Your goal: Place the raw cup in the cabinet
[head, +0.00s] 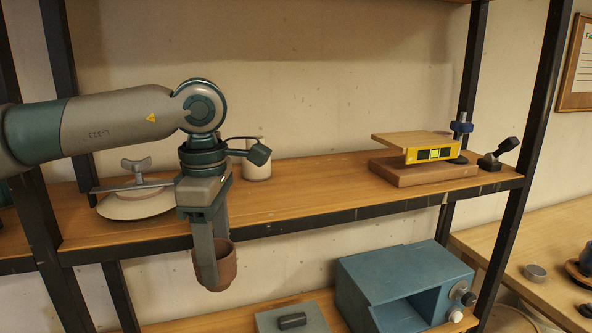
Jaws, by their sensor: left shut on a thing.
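A reddish-brown raw cup (226,266) is held upright in my left gripper (209,278), whose fingers point down and are shut on the cup's wall. The cup is in front of the shelf unit, below the front edge of the middle shelf (300,205). One finger hides part of its left side. A blue box-like cabinet (400,272) with an open front and knobs on its right side stands on the lower shelf, right of the cup and apart from it. My right gripper is not in view.
A white cup (257,160) and a pale round dish (135,203) stand on the middle shelf. Boards with a yellow level (428,154) lie at its right. A grey block (293,320) is on the lower shelf. Dark posts (535,95) frame the shelves. A wooden table (540,245) is at the right.

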